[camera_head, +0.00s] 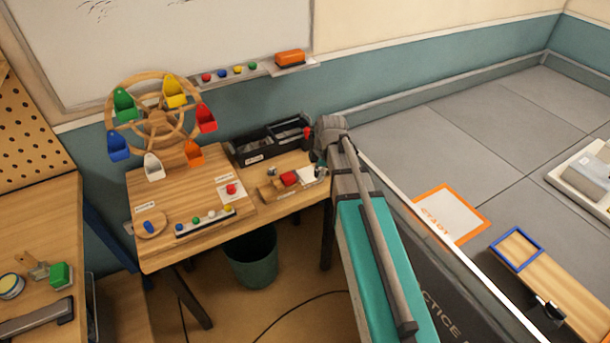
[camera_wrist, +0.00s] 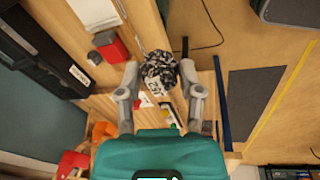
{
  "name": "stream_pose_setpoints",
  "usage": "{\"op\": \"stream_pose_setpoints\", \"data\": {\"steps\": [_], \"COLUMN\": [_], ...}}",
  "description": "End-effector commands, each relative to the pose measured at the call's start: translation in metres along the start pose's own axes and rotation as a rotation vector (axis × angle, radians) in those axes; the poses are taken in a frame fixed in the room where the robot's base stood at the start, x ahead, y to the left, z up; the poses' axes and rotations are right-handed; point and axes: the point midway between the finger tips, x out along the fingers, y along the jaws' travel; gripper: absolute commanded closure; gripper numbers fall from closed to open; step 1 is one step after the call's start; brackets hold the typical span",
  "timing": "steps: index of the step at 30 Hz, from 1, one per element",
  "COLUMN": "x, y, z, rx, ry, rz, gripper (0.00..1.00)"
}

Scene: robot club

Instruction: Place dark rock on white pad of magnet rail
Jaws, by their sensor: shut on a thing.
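The magnet rail shows in the head view as a small wooden base (camera_head: 268,193) with a red block (camera_head: 289,178) and a white pad (camera_head: 308,174). In the wrist view the red block (camera_wrist: 112,48) and white pad (camera_wrist: 95,10) are at upper left, apart from the rock. In the head view I cannot make out the rock or fingertips.
A black tool tray (camera_head: 268,142) stands behind the rail. A Ferris wheel (camera_head: 160,120) with coloured buckets stands on a wooden board at the left. A bin (camera_head: 252,258) is under the table. A low wall (camera_head: 440,290) borders the tiled field at right.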

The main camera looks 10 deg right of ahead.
Motion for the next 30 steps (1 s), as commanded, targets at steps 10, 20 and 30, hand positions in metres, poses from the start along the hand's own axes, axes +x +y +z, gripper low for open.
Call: {"op": "stream_pose_setpoints", "data": {"steps": [10,20,30], "x": [0.009,0.041,0.077], "y": [0.011,0.06,0.096], "z": [0.0,0.001,0.002], "rx": [0.0,0.0,0.0], "ry": [0.0,0.0,0.0], "rz": [0.0,0.0,0.0], "gripper": [1.0,1.0,1.0]}}
